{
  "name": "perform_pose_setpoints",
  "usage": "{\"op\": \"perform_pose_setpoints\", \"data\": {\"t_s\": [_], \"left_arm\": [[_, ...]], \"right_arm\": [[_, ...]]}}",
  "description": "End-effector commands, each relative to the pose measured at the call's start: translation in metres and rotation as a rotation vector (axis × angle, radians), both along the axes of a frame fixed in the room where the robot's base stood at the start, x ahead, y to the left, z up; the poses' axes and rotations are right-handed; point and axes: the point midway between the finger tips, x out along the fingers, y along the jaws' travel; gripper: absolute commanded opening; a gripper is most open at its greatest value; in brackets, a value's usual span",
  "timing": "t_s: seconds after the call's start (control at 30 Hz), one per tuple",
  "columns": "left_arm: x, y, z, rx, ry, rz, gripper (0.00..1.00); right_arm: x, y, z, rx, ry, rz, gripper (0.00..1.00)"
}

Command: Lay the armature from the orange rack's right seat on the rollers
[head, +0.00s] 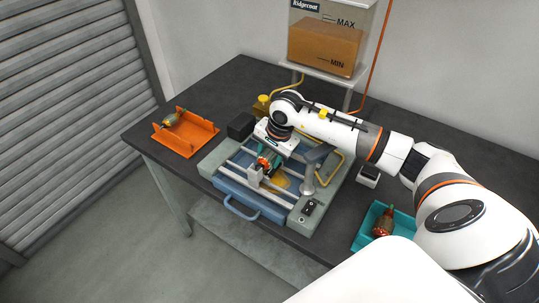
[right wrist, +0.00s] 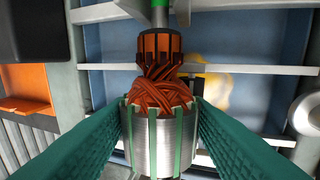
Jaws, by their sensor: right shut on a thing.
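My right gripper (head: 267,158) is over the grey and blue machine in the middle of the table. Its green fingers (right wrist: 160,112) are shut on an armature (right wrist: 158,130), one on each side of its steel core. The copper windings and the commutator (right wrist: 160,52) point up in the right wrist view. The armature (head: 264,163) is small and partly hidden in the head view. Pale bars (right wrist: 105,70) cross the machine beneath it; I cannot tell whether it touches them. The orange rack (head: 200,137) holds one armature (head: 170,119) at its left; its right part looks empty. My left gripper is out of view.
A blue tray with a handle (head: 243,212) lies under the bars, with a yellow patch (right wrist: 207,75) in it. A teal tray (head: 364,235) at right holds another armature (head: 384,222). A tank (head: 325,45) stands behind. A black box (head: 241,126) sits left of the gripper.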

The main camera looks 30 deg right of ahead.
Motion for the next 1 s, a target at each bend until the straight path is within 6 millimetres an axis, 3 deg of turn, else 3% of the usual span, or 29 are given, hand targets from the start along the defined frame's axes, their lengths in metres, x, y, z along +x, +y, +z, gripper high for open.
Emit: {"op": "perform_pose_setpoints", "data": {"t_s": [0.03, 0.07, 0.2, 0.57, 0.67, 1.0], "left_arm": [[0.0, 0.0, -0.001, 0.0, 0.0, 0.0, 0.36], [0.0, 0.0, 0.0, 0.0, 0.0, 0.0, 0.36], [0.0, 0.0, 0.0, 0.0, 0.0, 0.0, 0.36], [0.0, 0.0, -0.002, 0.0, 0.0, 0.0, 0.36], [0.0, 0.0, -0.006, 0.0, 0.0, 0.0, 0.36], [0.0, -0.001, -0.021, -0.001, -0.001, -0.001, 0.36]], "right_arm": [[0.0, 0.0, -0.001, 0.0, 0.0, 0.0, 0.11], [0.0, 0.0, -0.001, 0.001, 0.0, 0.0, 0.48], [0.0, 0.0, -0.001, 0.001, 0.001, 0.0, 0.7], [-0.001, -0.001, 0.003, -0.001, 0.002, 0.0, 0.7], [-0.004, -0.002, 0.015, -0.001, -0.001, 0.001, 0.7], [-0.02, -0.009, 0.084, -0.002, -0.004, 0.001, 0.7]]}}
